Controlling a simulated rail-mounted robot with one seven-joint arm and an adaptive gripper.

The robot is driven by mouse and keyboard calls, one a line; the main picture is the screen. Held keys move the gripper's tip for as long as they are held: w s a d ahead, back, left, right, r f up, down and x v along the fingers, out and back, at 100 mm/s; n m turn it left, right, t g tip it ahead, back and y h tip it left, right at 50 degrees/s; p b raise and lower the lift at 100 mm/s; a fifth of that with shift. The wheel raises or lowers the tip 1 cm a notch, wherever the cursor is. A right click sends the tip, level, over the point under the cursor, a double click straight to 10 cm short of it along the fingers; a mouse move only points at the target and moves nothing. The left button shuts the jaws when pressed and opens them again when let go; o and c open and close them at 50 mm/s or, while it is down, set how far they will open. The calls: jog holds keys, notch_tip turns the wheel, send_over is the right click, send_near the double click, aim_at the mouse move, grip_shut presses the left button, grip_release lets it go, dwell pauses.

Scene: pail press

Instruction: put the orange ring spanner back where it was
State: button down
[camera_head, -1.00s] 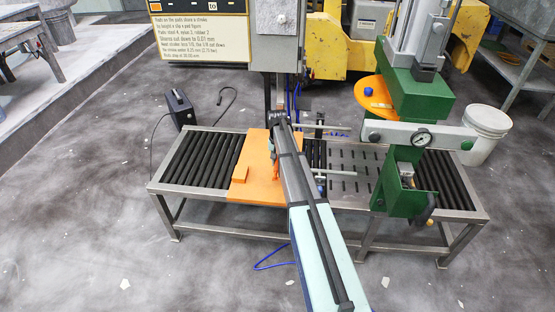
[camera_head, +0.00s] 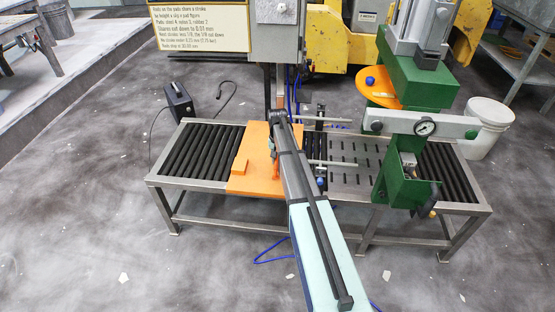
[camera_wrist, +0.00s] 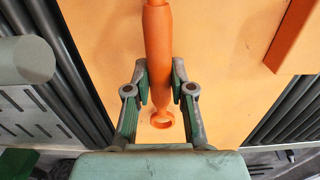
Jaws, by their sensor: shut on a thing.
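The orange ring spanner (camera_wrist: 158,45) is held between the two fingers of my gripper (camera_wrist: 160,82) in the wrist view. Its ring end (camera_wrist: 162,119) points toward the wrist, and its handle runs up out of the picture. Behind it lies a flat orange board (camera_wrist: 105,25), which in the head view (camera_head: 245,183) rests across the roller table. In the head view my gripper (camera_head: 273,150) is over the right part of the board, largely hidden by my arm. I cannot tell whether the spanner touches the board.
An orange block (camera_wrist: 295,38) is on the board, right of the spanner in the wrist view. Black rollers (camera_head: 202,150) flank the board. Right of it stand metal rods (camera_head: 332,163) and the green press (camera_head: 405,110) with a dial.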

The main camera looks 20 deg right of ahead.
jog(key=shift+f, duration=0.6)
jog(key=c, duration=0.9)
grip_release()
